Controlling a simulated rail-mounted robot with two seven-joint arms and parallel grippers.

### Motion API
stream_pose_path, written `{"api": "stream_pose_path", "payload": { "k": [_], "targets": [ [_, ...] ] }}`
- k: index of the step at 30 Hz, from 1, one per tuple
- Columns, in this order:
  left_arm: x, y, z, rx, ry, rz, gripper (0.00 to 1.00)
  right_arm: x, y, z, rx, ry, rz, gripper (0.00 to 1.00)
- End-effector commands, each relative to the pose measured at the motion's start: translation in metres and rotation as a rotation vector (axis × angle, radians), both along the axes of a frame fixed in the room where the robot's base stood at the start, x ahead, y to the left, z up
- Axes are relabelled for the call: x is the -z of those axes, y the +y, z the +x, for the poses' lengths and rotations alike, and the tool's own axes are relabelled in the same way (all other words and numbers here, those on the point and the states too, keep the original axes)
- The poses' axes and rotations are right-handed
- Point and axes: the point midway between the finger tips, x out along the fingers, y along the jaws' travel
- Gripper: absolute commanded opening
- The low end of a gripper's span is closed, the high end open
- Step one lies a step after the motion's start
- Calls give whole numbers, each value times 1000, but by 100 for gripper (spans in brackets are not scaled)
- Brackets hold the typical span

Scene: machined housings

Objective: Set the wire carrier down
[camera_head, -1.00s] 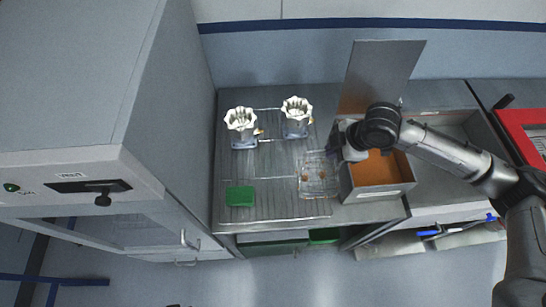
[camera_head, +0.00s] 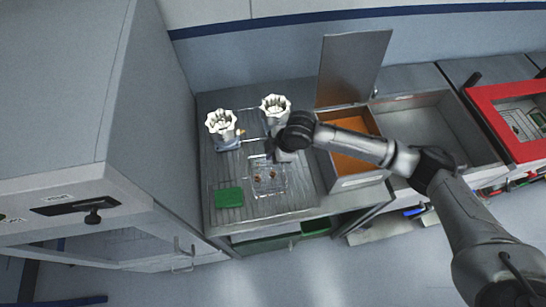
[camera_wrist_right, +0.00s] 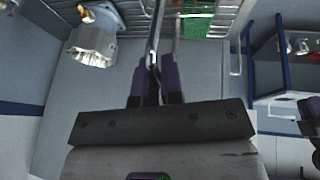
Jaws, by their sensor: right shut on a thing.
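The wire carrier (camera_head: 283,187) is a small see-through wire basket with a few brown-orange pieces in it, over the grooved worktop between the green block and the orange-lined box. My right gripper (camera_head: 276,153) is at its back edge, largely hidden by my wrist. In the right wrist view the fingers (camera_wrist_right: 154,75) are closed on a thin upright wire part of the carrier (camera_wrist_right: 154,40). Whether the carrier touches the worktop I cannot tell. My left gripper is not in view.
Two pale machined housings (camera_head: 222,128) (camera_head: 275,108) stand behind the carrier. A green block (camera_head: 229,197) lies to its left. An open orange-lined box (camera_head: 358,181) with a raised lid (camera_head: 352,70) stands to the right. The worktop (camera_head: 240,215) is clear in front.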

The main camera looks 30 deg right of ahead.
Motion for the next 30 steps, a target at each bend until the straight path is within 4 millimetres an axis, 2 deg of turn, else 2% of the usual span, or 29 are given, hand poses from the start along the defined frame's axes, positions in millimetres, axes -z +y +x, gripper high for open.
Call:
{"api": "stream_pose_path", "payload": {
  "k": [9,19,20,27,30],
  "targets": [
    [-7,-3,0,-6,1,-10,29,34,0,-1,0,1,-1,0],
    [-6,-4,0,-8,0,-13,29,37,0,-1,-1,0,0,0],
    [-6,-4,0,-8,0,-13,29,37,0,-1,0,1,-1,10],
    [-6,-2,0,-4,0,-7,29,37,0,-1,0,1,-1,32],
    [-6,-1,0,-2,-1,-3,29,37,0,-1,0,1,-1,33]
  ]
}}
